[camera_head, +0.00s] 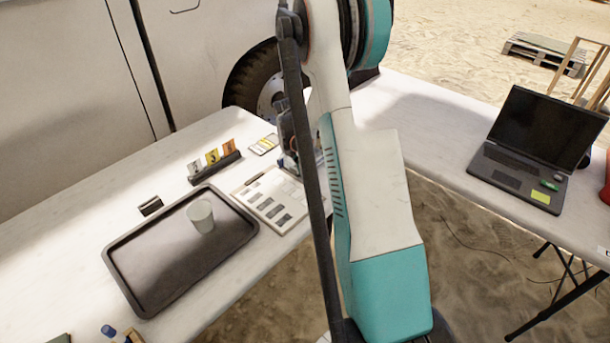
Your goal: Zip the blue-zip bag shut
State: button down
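I cannot make out a blue-zip bag or a blue zip in this view. My gripper (291,160) is mostly hidden behind my own arm. It is low over the table near the upper right corner of a pale board (245,186) with several dark and light rectangles on it. Whether its fingers are open or shut, or hold anything, does not show. My arm also covers the right edge of the board and the table just beyond it.
A dark tray (130,262) with a pale cup (201,216) lies left of the board. A dark rack (215,168) holds numbered yellow, orange and white cards behind it. A small dark block (151,206) lies beside the tray. A laptop (535,140) stands on the right table.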

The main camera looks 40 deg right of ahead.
aim_at(319, 162)
jog(key=d, duration=0.7)
jog(key=shift+w, duration=0.3)
